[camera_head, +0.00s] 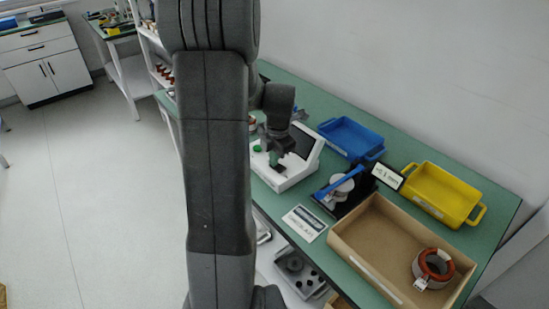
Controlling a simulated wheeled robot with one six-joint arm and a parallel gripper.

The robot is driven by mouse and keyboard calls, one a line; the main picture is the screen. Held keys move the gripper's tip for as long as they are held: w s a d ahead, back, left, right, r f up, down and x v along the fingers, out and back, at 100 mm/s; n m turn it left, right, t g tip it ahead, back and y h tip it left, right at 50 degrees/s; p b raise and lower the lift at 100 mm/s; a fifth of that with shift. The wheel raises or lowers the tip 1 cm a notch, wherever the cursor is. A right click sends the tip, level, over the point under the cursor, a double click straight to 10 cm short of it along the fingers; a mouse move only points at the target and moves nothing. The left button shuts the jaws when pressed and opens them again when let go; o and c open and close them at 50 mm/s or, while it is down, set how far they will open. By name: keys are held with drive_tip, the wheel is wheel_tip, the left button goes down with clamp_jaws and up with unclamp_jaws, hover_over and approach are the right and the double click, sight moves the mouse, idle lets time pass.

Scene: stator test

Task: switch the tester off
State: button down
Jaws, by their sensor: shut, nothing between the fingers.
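The tester (302,164) is a white box with a dark sloped screen on the green bench, just right of my arm. A green button (257,148) shows on its left part. My gripper (273,160) is shut and empty, pointing down over the tester's front deck. Whether its tips touch the deck or a switch cannot be told. Any switch under the fingers is hidden.
A blue tray (352,131), a yellow tray (436,190) and a black stand with a blue lever (341,184) are right of the tester. A cardboard box (372,254) holds a copper-wound stator (433,265). A printed card (304,223) lies at the front edge.

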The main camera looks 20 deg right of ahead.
sight(281, 171)
drive_tip(key=shift+s+f, duration=0.15)
drive_tip(key=shift+s, duration=0.1)
drive_tip(key=shift+s+d, duration=0.25)
drive_tip(key=shift+s, duration=0.35)
wheel_tip(281, 171, up, 14)
drive_tip(key=s, duration=0.1)
drive_tip(key=shift+s+d, duration=0.25)
drive_tip(key=shift+d, duration=0.05)
drive_tip(key=shift+d, duration=0.1)
